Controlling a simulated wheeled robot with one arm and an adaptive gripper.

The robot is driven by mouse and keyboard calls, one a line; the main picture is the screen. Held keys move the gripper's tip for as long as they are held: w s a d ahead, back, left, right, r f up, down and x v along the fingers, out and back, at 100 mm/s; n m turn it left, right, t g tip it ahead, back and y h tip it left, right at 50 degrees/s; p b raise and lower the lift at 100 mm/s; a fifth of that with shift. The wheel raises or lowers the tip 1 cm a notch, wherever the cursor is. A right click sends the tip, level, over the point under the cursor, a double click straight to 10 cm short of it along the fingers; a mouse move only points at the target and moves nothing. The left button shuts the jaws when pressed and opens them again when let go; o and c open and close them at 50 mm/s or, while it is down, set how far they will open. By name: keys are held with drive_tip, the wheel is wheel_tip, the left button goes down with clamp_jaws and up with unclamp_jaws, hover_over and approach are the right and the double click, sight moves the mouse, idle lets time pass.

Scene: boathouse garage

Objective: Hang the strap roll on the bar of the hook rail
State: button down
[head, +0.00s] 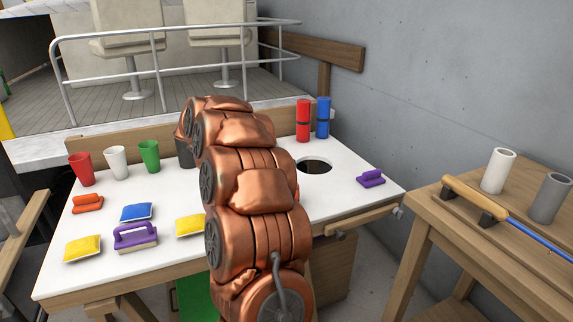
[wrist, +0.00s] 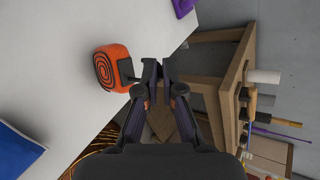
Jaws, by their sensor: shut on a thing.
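The strap roll (wrist: 110,68) is orange with a dark spiral on its end face, and shows at the left of my fingertips in the wrist view. A thin dark tab runs from it toward the fingers. My gripper (wrist: 151,72) is shut, apparently on that tab, with the roll beside the fingers. The white table top lies behind the roll; I cannot tell the gap between them. I cannot make out a hook rail with certainty in either view.
The white table (head: 345,194) has a round hole (head: 314,166). Cups, brushes and pouches stand on its left; red (head: 303,120) and blue (head: 323,117) cylinders stand at the back. A wooden bench (head: 480,240) at right bears two tubes and a long-handled tool.

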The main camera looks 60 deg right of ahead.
drive_tip(key=shift+f, duration=0.2)
drive_tip(key=c, duration=1.2)
unclamp_jaws()
drive_tip(key=shift+c, duration=0.2)
drive_tip(key=v, duration=1.2)
clamp_jaws()
idle(0.7)
